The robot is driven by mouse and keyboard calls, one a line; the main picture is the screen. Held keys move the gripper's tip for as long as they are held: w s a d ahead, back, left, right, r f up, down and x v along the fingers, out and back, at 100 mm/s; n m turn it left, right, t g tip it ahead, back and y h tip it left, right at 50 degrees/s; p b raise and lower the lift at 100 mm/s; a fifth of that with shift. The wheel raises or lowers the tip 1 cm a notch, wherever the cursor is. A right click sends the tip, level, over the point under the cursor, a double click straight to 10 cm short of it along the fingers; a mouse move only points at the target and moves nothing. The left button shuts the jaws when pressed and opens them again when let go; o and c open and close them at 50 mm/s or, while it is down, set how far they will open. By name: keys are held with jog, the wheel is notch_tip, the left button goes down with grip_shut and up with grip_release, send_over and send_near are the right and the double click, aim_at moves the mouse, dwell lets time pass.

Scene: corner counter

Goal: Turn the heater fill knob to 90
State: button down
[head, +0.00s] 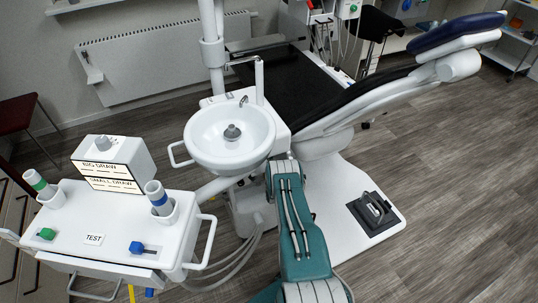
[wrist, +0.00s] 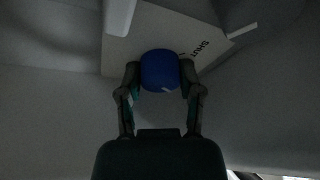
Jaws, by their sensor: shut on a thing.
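A blue round knob (wrist: 160,66) with a small white mark on its lower right edge sits on a pale plate in the wrist view. The plate (wrist: 118,50) carries dark letters that seem to read SHUT, right of the knob. My gripper (wrist: 160,82) is shut on this knob, one finger on each side. The knob's stem is hidden. In the head view my green arm reaches up toward the white basin (head: 198,143), and its far end, the gripper and this knob are hidden. No 90 mark is readable.
A white cart (head: 120,262) at left carries a grey knob (head: 103,143) on a box, a green knob (head: 46,234) and a blue slider knob (head: 137,247). A dental chair (head: 290,85) stands behind. A foot pedal (head: 376,212) sits at right. Open floor lies right.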

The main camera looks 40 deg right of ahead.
jog(key=shift+f+m+g, duration=0.15)
jog(key=shift+m+g, duration=0.35)
jog(key=shift+m, duration=1)
jog(key=shift+c, duration=1.3)
grip_release()
jog(key=shift+d, duration=0.15)
jog(key=v, duration=1.2)
